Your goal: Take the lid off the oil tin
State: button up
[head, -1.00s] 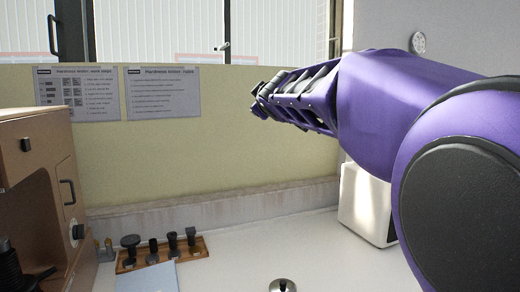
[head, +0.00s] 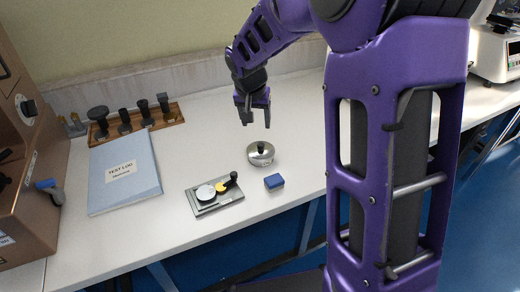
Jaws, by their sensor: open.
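A small round silver tin (head: 257,159) with a black knob on its lid (head: 262,148) stands on the white bench, and I take it to be the oil tin. The lid appears to sit on it. My gripper (head: 255,117) points down with its jaws open and empty. In the picture it is just above the tin's knob, apart from it. The exact height and depth between them are hard to tell.
A grey plate (head: 214,207) with a white disc and a black-handled tool lies left of the tin. A blue block (head: 274,181) is close below it. A blue test log (head: 124,172), a wooden rack (head: 172,114) and a brown tester (head: 30,200) stand left.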

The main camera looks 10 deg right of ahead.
send_over(261, 145)
jog(key=s+a, duration=0.1)
jog(key=s, duration=0.1)
jog(key=f, duration=0.6)
jog(key=shift+w+a+f+b, duration=0.2)
jog(key=shift+f+b, duration=0.1)
jog(key=shift+b, duration=0.1)
jog(key=shift+s+d+b+x, duration=0.1)
jog(key=shift+d+b+x, duration=0.1)
jog(key=shift+x, duration=1.15)
jog(key=shift+s+d+b+x, duration=0.1)
jog(key=shift+b+x, duration=0.1)
jog(key=shift+x, duration=1.1)
grip_shut()
